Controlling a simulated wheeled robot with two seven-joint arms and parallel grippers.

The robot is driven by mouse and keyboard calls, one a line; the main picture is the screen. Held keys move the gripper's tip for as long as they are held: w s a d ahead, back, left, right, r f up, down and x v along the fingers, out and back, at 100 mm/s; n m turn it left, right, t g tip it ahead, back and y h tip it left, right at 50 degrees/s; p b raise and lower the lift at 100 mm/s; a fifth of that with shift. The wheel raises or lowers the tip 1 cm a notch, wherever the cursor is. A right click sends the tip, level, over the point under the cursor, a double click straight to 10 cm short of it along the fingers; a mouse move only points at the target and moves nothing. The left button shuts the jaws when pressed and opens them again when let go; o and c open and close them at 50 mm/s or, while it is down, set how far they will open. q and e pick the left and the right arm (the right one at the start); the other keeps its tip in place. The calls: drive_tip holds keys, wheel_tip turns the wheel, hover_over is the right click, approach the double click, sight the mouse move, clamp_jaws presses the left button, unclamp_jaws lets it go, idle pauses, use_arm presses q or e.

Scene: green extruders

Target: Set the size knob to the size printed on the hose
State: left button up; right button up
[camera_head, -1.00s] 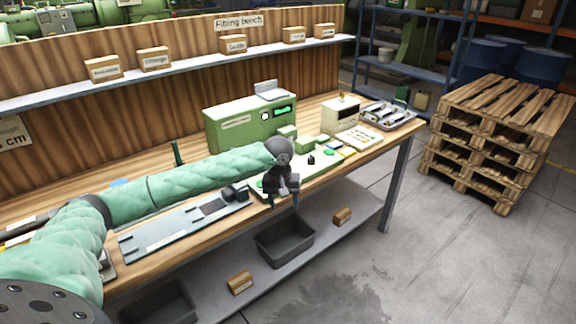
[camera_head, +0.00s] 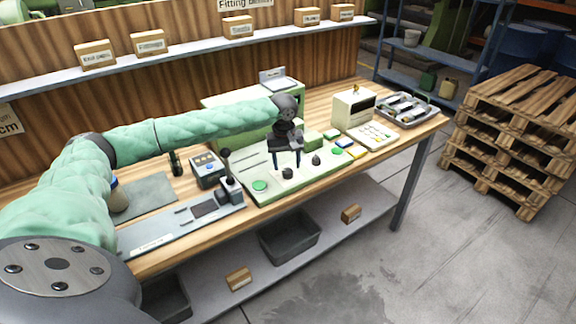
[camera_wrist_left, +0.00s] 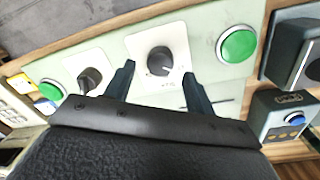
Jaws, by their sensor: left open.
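A light green control panel (camera_head: 275,185) lies on the bench and carries two dark knobs. One knob (camera_head: 287,173) is below my left gripper (camera_head: 286,158); the other knob (camera_head: 316,160) is to its right. The left gripper is open and empty, pointing down. In the left wrist view, a dark round knob (camera_wrist_left: 160,61) on a white dial plate shows between the two spread fingers (camera_wrist_left: 159,72), and the other knob (camera_wrist_left: 90,78) is outside them to the left. The dial marks are too small to read. I cannot make out the hose or its printed size.
Green buttons sit on the panel, one at the front left (camera_head: 260,186). A joystick box (camera_head: 230,188) and a small blue-buttoned box (camera_head: 207,170) stand left of it. A cream box (camera_head: 354,108) and a metal tray (camera_head: 407,108) are to the right.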

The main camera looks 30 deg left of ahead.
sight(288, 173)
use_arm(q)
drive_tip(key=shift+d+f, duration=0.1)
drive_tip(key=shift+f, duration=1.2)
use_arm(e)
drive_tip(key=shift+s+d+f, duration=0.1)
drive_tip(key=shift+s+f, duration=0.05)
drive_tip(key=shift+f, duration=1.15)
use_arm(q)
drive_tip(key=shift+c, duration=0.2)
drive_tip(key=c, duration=0.9)
use_arm(e)
drive_tip(key=shift+r, duration=0.1)
use_arm(q)
drive_tip(key=shift+r+p, duration=0.1)
drive_tip(key=shift+p, duration=0.25)
